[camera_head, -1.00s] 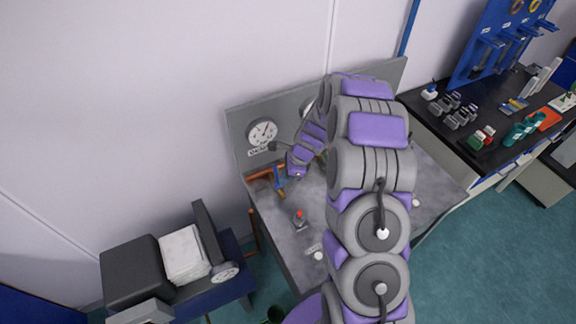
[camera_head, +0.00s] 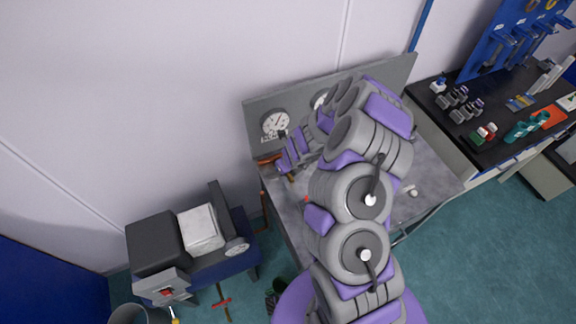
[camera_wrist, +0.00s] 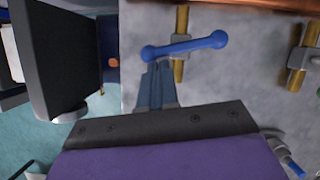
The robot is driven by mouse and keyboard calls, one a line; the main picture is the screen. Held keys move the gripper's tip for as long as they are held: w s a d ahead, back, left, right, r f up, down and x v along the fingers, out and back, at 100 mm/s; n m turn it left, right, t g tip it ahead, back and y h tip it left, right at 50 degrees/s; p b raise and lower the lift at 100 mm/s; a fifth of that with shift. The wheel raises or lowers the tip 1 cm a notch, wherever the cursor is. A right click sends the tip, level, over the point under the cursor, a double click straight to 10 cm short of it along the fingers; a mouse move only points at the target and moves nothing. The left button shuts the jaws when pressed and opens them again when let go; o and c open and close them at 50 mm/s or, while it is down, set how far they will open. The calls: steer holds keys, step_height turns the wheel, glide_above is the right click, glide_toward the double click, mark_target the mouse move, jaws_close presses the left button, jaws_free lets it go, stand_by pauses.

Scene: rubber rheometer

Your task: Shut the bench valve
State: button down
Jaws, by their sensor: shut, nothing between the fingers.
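The bench valve's blue lever (camera_wrist: 187,46) shows in the wrist view, lying nearly level across a brass pipe (camera_wrist: 181,68). It has a round knob at its left end. My gripper (camera_wrist: 157,70) is shut and empty, its fingertips just below the left part of the lever. I cannot tell whether they touch it. In the head view my gripper (camera_head: 284,164) is at the left end of the grey bench (camera_head: 432,176), by the copper pipe (camera_head: 267,160). My arm hides the blue lever there.
A gauge (camera_head: 274,124) sits on the bench's back panel (camera_head: 375,85). A second brass fitting (camera_wrist: 302,58) stands to the right in the wrist view. A dark panel (camera_wrist: 55,55) is close on the left. A dark machine (camera_head: 158,245) stands left of the bench.

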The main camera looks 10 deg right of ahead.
steer(key=shift+w+d, duration=0.1)
steer(key=shift+d, duration=0.05)
steer(key=shift+w+d+p, duration=0.45)
steer(key=shift+w+p, duration=0.15)
steer(key=shift+p, duration=0.25)
steer(key=shift+s, duration=0.1)
